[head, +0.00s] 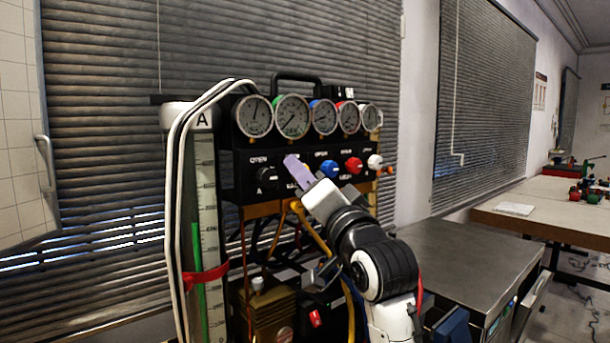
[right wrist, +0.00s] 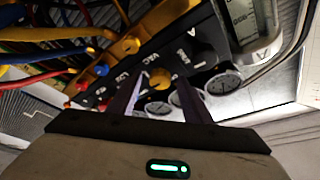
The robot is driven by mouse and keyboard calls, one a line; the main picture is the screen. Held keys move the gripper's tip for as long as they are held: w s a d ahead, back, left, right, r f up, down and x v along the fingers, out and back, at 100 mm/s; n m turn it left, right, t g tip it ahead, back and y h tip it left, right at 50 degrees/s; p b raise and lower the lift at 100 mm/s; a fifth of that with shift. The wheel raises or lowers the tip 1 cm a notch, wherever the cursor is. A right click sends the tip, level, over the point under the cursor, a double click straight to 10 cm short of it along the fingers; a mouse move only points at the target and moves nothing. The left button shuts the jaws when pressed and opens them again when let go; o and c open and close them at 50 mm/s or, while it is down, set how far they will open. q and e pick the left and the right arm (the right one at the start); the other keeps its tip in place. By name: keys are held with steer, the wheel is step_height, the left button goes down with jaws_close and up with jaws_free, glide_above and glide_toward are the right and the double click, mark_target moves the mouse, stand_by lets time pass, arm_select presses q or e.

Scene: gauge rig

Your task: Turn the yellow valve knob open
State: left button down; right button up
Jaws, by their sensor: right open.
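The yellow valve knob (right wrist: 160,78) shows in the right wrist view on the black panel, between the tips of my right gripper (right wrist: 160,86). The jaws are open, with one finger on each side of the knob; I cannot tell whether either touches it. In the head view my right gripper (head: 297,172) reaches up to the panel (head: 236,188), its purple finger covering the place between the black knob (head: 266,175) and the blue knob (head: 329,168). The yellow knob is hidden there. My left gripper is not in view.
A red knob (head: 353,165) and a white knob (head: 375,161) sit further right on the panel. Several round gauges (head: 292,117) stand above. Coloured hoses run below the panel. A clear tube column (head: 206,220) with white hoses stands left. A grey bench (head: 460,262) is at right.

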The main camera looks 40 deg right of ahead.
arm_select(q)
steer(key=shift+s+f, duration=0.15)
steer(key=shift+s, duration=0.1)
arm_select(e)
steer(key=shift+w, duration=0.15)
steer(key=shift+c, duration=0.3)
steer(key=c, duration=1)
steer(key=shift+d+n, duration=0.1)
steer(key=shift+n, duration=0.3)
arm_select(q)
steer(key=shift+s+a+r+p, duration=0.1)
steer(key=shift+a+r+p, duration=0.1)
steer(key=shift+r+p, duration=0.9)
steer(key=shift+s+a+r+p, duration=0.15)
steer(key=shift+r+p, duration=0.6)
steer(key=shift+p, duration=0.5)
arm_select(e)
steer(key=shift+d+r+n+g+y, duration=0.15)
steer(key=shift+n+y, duration=1.85)
steer(key=shift+n, duration=2.05)
steer(key=shift+d+f+n+g+y, duration=0.15)
steer(key=shift+n+y, duration=1.85)
steer(key=shift+n, duration=2.1)
steer(key=shift+d+r+n+g+y, duration=0.15)
steer(key=shift+n+y, duration=1.85)
steer(key=shift+n, duration=2.05)
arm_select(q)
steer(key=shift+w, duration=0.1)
